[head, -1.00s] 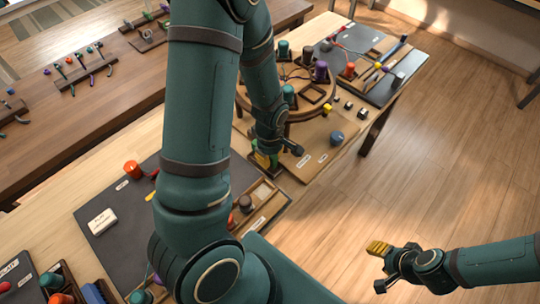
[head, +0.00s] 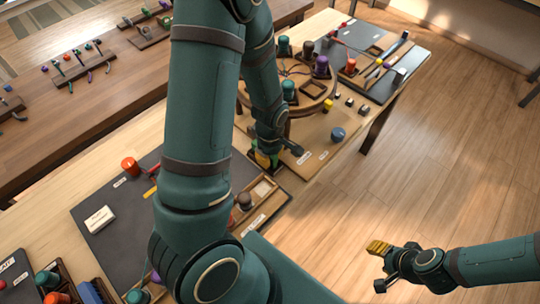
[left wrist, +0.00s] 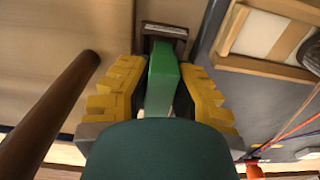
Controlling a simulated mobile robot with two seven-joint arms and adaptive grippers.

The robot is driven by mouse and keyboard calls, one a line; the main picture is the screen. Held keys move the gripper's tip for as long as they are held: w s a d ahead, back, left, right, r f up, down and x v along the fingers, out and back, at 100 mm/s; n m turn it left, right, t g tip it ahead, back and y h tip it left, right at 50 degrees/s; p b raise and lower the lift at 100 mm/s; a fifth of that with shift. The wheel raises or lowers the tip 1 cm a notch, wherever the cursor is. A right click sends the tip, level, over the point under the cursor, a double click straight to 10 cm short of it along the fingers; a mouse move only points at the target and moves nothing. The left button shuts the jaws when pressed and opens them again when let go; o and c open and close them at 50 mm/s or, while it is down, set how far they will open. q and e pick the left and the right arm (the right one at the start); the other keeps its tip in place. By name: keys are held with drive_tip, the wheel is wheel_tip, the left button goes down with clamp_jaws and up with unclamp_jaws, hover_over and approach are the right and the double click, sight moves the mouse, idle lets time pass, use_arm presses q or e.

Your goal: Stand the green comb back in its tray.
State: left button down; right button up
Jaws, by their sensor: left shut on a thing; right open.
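My left gripper (head: 266,158) is low over the near edge of the light wooden board, by the foot of the round stand. In the left wrist view its yellow fingers are shut on the green comb (left wrist: 162,80). The comb's far end is at a small dark brown tray (left wrist: 165,31) with a pale label. I cannot tell whether the end is inside the tray or just above it. In the head view my gripper mostly hides comb and tray. My right gripper (head: 380,249) is open and empty over the floor at the lower right.
A round wooden stand (head: 300,105) with several coloured spools rises just behind my left gripper. A blue knob (head: 337,134) stands on the board to its right. A wooden tray (head: 262,205) and dark mat (head: 120,222) lie nearer. My left arm hides much of the table.

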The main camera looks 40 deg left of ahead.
use_arm(q)
drive_tip(key=shift+f, duration=0.3)
drive_tip(key=c, duration=0.9)
unclamp_jaws()
wheel_tip(320, 180, up, 12)
drive_tip(key=shift+r, duration=0.1)
